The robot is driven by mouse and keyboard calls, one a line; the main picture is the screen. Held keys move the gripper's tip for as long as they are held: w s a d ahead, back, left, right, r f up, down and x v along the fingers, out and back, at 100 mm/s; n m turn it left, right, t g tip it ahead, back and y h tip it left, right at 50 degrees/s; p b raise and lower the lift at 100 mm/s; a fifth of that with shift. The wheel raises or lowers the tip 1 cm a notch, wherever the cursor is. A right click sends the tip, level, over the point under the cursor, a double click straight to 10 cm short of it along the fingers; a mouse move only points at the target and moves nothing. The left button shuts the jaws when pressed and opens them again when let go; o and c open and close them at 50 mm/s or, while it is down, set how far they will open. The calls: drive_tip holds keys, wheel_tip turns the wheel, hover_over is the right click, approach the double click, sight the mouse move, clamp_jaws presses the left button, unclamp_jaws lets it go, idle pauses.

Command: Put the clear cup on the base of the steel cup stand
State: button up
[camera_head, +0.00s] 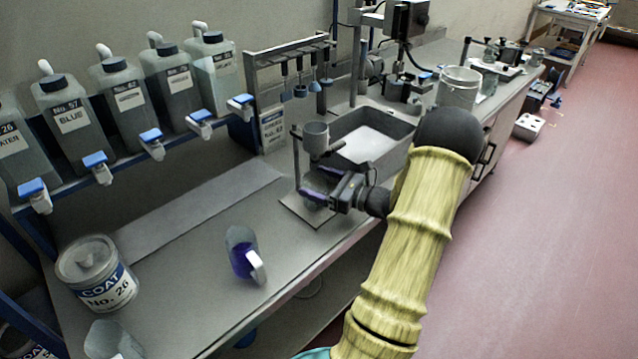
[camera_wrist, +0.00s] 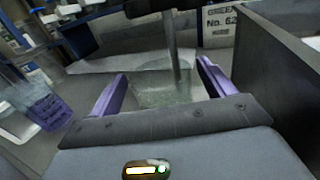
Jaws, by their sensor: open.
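The steel cup stand has a flat base plate (camera_head: 296,207) on the bench, an upright rod (camera_head: 296,160) and a steel cup (camera_head: 316,138) held above the base. My gripper (camera_head: 318,186) is low over the base, below the steel cup, with its purple fingers apart. In the wrist view, the clear cup (camera_wrist: 160,90) is between the open fingers, with a visible gap beside it. The cup appears to stand upright on the base, in front of the rod (camera_wrist: 172,45). In the head view, my gripper mostly hides the clear cup (camera_head: 312,206).
A grey tray (camera_head: 400,128) stands right behind the stand. A jug with purple liquid (camera_head: 243,258) and a coat tin (camera_head: 97,275) stand on the bench to the left. Bottles with taps (camera_head: 70,118) line the rack behind. The bench between jug and stand is clear.

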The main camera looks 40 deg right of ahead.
drive_tip(key=v, duration=1.1)
drive_tip(key=shift+s+d+b, duration=0.1)
drive_tip(key=shift+s+b, duration=0.2)
drive_tip(key=shift+s, duration=0.1)
